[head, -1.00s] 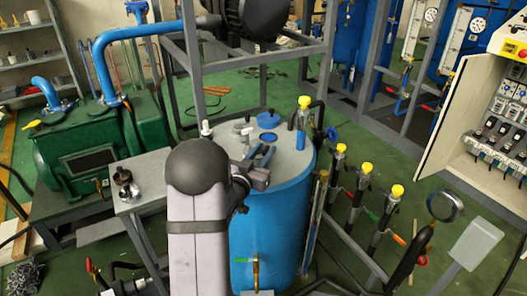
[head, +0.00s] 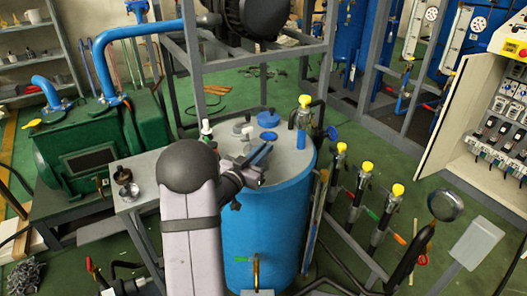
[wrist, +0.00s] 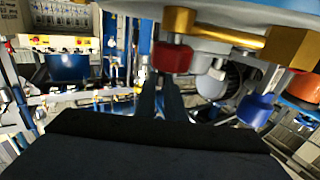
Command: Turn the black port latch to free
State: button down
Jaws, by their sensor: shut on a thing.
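The blue tank (head: 262,235) with a grey lid (head: 290,160) stands in the middle of the head view. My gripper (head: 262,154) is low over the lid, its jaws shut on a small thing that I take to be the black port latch. The latch is hidden by the dark fingers, so its angle cannot be read. In the wrist view my gripper (wrist: 160,88) shows as two dark fingers close together, just below a red cap (wrist: 172,58) in the picture.
On the lid stand a blue cap (head: 268,119), a yellow-topped valve (head: 304,102) and a small white-topped fitting (head: 206,128) close to my arm. Yellow-capped valves (head: 367,168) stand right of the tank. A grey side table (head: 150,172) is at left.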

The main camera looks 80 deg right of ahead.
jog(key=c, duration=1.8)
grip_release()
jog(key=shift+c, duration=0.2)
jog(key=shift+b+v, duration=0.5)
jog(key=shift+v, duration=3.15)
